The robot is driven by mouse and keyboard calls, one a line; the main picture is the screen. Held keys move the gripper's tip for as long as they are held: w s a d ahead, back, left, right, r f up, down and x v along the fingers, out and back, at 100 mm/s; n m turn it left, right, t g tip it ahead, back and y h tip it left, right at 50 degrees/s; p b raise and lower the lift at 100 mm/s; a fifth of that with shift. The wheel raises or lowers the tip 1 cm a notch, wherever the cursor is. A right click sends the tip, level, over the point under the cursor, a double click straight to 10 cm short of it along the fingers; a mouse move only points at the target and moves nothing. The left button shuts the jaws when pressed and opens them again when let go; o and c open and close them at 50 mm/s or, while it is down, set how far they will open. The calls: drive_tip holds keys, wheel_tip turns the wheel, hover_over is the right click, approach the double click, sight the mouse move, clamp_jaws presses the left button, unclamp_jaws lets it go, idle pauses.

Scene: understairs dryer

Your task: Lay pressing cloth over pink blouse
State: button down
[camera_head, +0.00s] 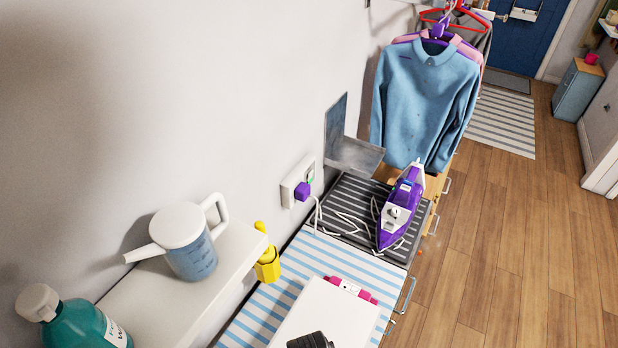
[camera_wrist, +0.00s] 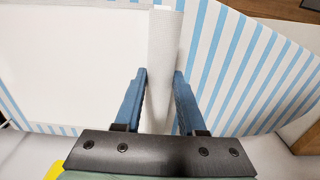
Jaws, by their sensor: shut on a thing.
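The white pressing cloth (camera_head: 330,318) lies on the blue-and-white striped surface in the head view. Bright pink parts, apparently the pink blouse (camera_head: 368,296), show along its far edge; the rest is hidden. My dark gripper (camera_head: 310,341) is only partly in the head view, at the bottom over the cloth. In the wrist view my gripper (camera_wrist: 160,75) has its blue fingers on both sides of a raised white fold of the cloth (camera_wrist: 164,45) and is shut on it. A flat white area spreads to the left of the fold.
A purple iron (camera_head: 400,208) rests on a dark striped mat (camera_head: 350,190) beyond the striped surface (camera_head: 270,298). A shelf (camera_head: 150,290) at left holds a watering can (camera_head: 188,240) and a teal bottle (camera_head: 80,325).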

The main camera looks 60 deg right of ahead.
drive_tip(key=shift+f+b, duration=1.5)
drive_tip(key=shift+f, duration=1.1)
drive_tip(key=shift+c, duration=2.1)
unclamp_jaws()
drive_tip(key=shift+r, duration=0.1)
wheel_tip(320, 180, up, 13)
drive_tip(key=shift+f, duration=0.1)
